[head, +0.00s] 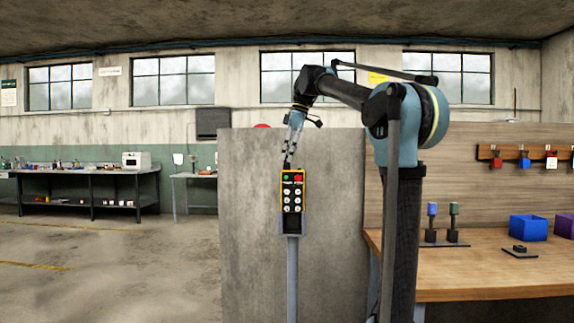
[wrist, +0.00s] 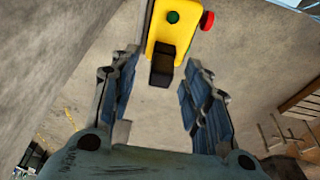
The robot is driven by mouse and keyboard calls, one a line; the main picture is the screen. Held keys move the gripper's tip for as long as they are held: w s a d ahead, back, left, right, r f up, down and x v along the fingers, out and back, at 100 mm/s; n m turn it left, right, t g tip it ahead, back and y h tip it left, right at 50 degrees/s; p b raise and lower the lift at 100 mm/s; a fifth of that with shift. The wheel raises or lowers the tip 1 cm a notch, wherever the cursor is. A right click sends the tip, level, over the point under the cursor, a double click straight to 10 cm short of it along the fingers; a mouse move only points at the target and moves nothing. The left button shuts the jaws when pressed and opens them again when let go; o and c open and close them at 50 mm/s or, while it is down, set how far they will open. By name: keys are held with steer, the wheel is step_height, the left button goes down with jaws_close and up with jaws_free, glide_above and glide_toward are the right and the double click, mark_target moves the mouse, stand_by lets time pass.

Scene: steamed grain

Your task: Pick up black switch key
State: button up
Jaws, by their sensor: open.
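A yellow control box (head: 292,204) with a green and a red button and several white buttons stands on a grey post in the head view. In the wrist view, the yellow box (wrist: 176,28) is at the top. A black block (wrist: 162,66), which looks like the black switch key, sticks out of the box's near end. My gripper (head: 288,160) is open just above the box. In the wrist view, the fingers of my gripper (wrist: 162,64) stand on either side of the black block, with gaps visible. Contact cannot be told.
A grey wall panel (head: 340,200) stands close behind the box. A wooden workbench (head: 460,278) at the right holds a blue bin (head: 528,228), a small black item (head: 519,250) and two upright tools. Tags hang on a wooden rack (head: 538,153). The floor at left is clear.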

steer(key=c, duration=1)
steer(key=shift+r, duration=0.1)
